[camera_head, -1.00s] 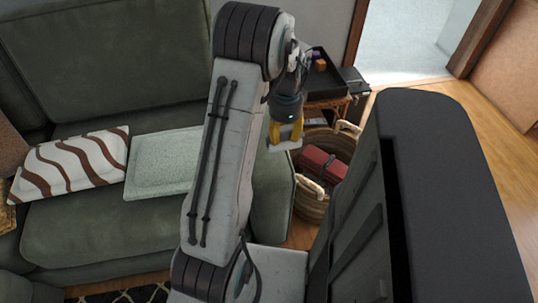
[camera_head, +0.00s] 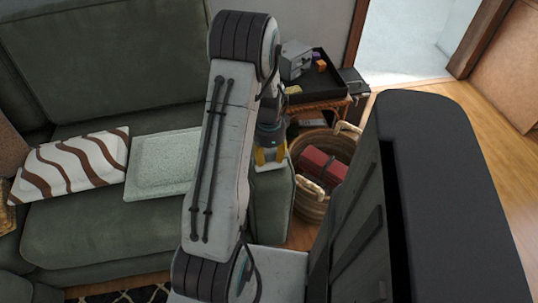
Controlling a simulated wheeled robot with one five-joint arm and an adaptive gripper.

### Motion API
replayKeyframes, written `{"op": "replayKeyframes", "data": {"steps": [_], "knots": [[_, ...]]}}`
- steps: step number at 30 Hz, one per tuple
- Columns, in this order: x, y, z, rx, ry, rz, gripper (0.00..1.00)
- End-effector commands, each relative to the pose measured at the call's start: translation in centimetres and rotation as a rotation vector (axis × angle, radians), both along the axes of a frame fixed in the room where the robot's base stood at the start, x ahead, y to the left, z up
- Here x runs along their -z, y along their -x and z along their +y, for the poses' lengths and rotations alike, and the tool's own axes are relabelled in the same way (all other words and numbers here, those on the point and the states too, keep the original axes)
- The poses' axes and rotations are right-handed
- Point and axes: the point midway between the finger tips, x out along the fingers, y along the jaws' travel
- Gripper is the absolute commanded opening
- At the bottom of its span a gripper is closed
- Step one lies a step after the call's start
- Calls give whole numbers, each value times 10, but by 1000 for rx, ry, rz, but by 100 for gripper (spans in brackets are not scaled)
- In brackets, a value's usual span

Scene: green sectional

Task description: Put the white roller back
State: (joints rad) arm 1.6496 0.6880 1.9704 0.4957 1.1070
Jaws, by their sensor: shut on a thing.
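My gripper (camera_head: 270,155) points down with its yellow fingers shut on a pale object, which I take to be the white roller (camera_head: 268,167). Only a small pale part of it shows at the fingertips, so its full shape is unclear. The gripper is at the right armrest (camera_head: 272,205) of the green sofa, left of the wicker basket (camera_head: 311,204). I cannot tell whether the roller touches the armrest. My arm hides part of the area to the left.
A dark tray (camera_head: 325,82) on a wicker side table (camera_head: 323,104) holds a grey box (camera_head: 295,60) and small orange and purple things. A red bundle (camera_head: 322,164) lies in the basket. Striped (camera_head: 75,163) and pale green (camera_head: 163,163) cushions lie on the sofa. Wooden floor (camera_head: 490,140) is open at right.

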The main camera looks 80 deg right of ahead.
Motion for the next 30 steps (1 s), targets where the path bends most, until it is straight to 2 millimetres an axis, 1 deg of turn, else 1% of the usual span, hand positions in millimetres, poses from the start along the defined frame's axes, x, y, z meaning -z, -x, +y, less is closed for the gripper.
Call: {"op": "replayKeyframes", "data": {"steps": [10,11,18,26,30], "knots": [[3,0,0,0,1,0,11],[3,0,0,0,0,0,42],[2,0,0,0,0,0,63],[1,0,0,0,0,0,63],[-7,0,-1,0,2,0,63]]}}
